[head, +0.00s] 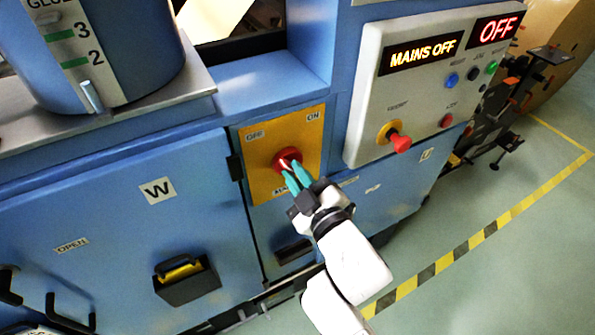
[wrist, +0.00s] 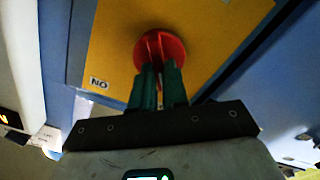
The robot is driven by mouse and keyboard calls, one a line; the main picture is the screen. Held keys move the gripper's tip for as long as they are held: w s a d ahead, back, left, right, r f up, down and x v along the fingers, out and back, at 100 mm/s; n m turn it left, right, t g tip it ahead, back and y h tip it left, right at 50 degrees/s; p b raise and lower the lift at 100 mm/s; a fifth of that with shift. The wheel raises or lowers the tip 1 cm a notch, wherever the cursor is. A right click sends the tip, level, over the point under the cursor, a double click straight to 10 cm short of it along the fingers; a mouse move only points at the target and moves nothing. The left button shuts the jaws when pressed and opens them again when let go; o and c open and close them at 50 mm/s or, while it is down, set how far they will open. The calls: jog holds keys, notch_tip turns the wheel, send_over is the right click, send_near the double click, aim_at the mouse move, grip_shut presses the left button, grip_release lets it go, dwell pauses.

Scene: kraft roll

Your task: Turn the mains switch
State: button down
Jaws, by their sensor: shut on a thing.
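The red mains switch knob (head: 287,160) sits on a yellow plate (head: 262,190) marked OFF at upper left and ON at upper right. My gripper (head: 294,178) reaches it from the lower right, with its teal fingers shut on the knob. In the wrist view the red knob (wrist: 160,52) is a round disc with a raised grip, and the fingers (wrist: 158,82) close on that grip. The fingertips partly hide the grip.
A grey control panel (head: 372,120) to the right carries a red knob (head: 400,142) on a yellow base and several buttons. A black handle (head: 186,279) juts from the blue cabinet door (head: 110,220) at left. Open floor (head: 500,220) lies right, with striped tape.

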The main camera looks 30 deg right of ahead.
jog(key=shift+n, duration=0.5)
dwell(0.3)
jog(key=c, duration=1.1)
grip_release()
jog(key=shift+c, duration=0.2)
jog(key=s+b, duration=0.2)
jog(key=s, duration=0.8)
jog(key=shift+s, duration=0.4)
